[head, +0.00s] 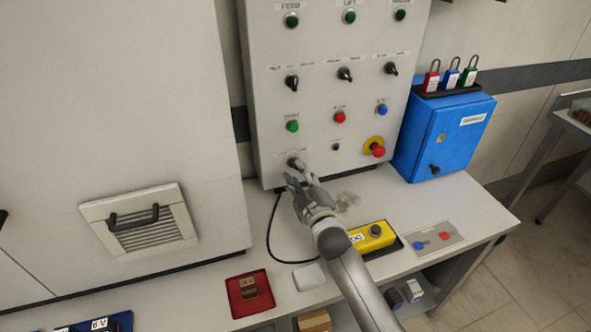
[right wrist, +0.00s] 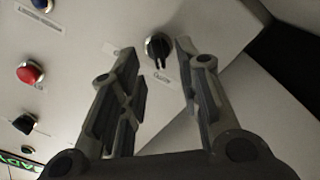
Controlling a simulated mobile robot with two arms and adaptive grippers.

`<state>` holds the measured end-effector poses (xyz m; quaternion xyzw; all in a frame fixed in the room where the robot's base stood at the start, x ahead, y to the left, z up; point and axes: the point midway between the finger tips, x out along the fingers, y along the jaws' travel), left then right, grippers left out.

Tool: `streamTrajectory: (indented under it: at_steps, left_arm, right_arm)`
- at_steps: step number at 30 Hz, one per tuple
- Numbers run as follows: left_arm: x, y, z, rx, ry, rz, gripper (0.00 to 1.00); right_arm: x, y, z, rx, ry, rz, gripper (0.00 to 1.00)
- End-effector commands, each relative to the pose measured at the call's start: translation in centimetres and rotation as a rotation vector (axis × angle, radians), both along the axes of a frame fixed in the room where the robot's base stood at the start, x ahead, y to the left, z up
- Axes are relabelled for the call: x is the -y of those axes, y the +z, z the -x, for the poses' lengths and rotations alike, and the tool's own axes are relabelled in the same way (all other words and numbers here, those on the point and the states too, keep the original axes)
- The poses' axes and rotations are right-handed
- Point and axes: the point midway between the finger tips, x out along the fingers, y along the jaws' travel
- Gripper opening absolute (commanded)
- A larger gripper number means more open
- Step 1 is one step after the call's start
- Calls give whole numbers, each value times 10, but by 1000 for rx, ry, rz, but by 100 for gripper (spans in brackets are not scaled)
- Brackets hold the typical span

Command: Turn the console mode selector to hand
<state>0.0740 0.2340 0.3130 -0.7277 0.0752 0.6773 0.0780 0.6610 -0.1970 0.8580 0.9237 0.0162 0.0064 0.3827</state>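The console (head: 318,60) is a pale upright panel with several buttons and black selector knobs. A black selector knob (head: 294,162) sits at its lower left, under a label too small to read. My right gripper (head: 299,178) is open, its fingertips pointing at this knob from just in front and below. In the right wrist view the knob (right wrist: 158,46) appears between the open fingertips of the right gripper (right wrist: 156,62), with its pale mark pointing toward the picture's bottom. I cannot tell whether a finger touches it. My left gripper is not in view.
A red emergency button (head: 378,151) on yellow is to the knob's right. Three more selectors, including one knob (head: 292,82), are higher up. Below are a yellow pendant box (head: 371,236), a red tray (head: 238,307) and a black cable. A blue box (head: 445,135) stands at right.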

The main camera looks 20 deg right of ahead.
Motion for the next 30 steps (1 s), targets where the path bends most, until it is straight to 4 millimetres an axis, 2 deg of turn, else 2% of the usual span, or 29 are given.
streamTrajectory:
  at_steps: [3, 7, 18, 26, 30]
  left_arm:
    - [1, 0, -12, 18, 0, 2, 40]
    - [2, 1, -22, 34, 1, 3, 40]
    - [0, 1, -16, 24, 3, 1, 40]
    - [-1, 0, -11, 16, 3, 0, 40]
    - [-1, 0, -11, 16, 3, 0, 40]
  right_arm:
    - [0, 0, -15, 1, -1, 0, 31]
    - [-1, 0, -24, 1, -1, 0, 31]
    - [-1, 0, -28, 0, 0, 0, 31]
    - [-1, 0, -28, -1, -1, 0, 0]
    - [-1, 0, -28, -1, -1, 0, 0]
